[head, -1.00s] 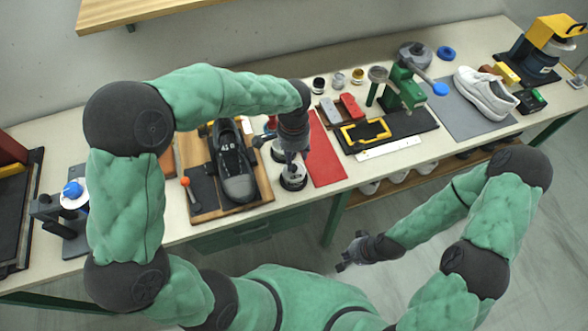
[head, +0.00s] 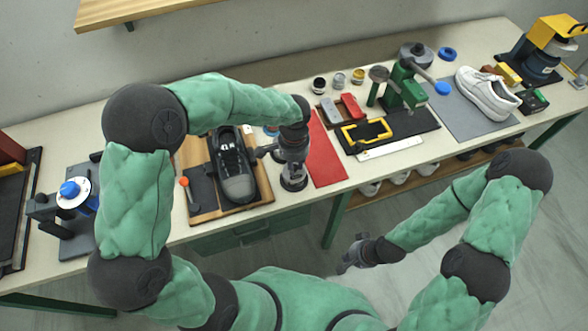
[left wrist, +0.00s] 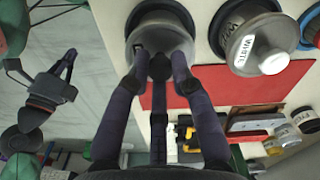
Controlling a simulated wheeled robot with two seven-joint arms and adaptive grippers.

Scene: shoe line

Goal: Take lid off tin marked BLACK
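My left gripper (head: 293,172) points down at a grey tin (head: 293,186) beside the shoe board. In the left wrist view its fingers (left wrist: 160,62) reach down around the middle of this tin's lid (left wrist: 135,38). The fingertips are spread about the knob area; I cannot tell whether they press on the knob. The lid is on the tin, and the tin's label is hidden. A second grey tin, marked WHITE (left wrist: 240,45), with a pale-knobbed lid, stands beside it. My right gripper (head: 350,258) is open and empty, off the table's front edge; it also shows in the left wrist view (left wrist: 42,68).
A black shoe (head: 236,175) lies on a wooden board (head: 250,207) to the left. A red mat (head: 325,155) lies right of the tin. Small jars (head: 339,80) and a green press (head: 402,90) stand further back. The table's front edge is close.

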